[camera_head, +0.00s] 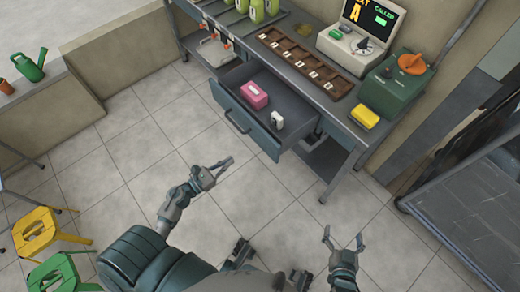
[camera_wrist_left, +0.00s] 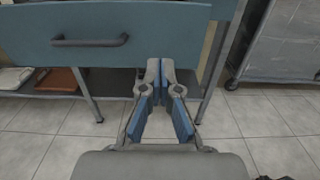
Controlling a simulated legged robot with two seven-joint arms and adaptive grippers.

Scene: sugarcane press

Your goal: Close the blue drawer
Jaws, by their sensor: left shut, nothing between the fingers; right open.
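The blue drawer (camera_head: 268,140) is pulled out from under the counter in the head view. Its handle (camera_head: 237,122) is on the front face. A pink box (camera_head: 254,95) and a small white object (camera_head: 277,121) lie inside. In the left wrist view the drawer front (camera_wrist_left: 185,45) fills the upper part, with the dark handle (camera_wrist_left: 90,41) left of the fingers. My left gripper (camera_head: 226,168) is shut and empty, in front of the drawer; its fingertips (camera_wrist_left: 167,64) overlap the drawer's lower edge in view, and contact cannot be told. My right gripper (camera_head: 343,236) is open and empty, away from the drawer.
The counter holds a brown compartment tray (camera_head: 304,61), a green machine (camera_head: 398,86), a yellow sponge-like block (camera_head: 365,116) and a register (camera_head: 356,42). A table leg (camera_wrist_left: 84,95) stands below. Yellow (camera_head: 38,232) and green stools (camera_head: 58,272) are at lower left. Tiled floor lies clear before the drawer.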

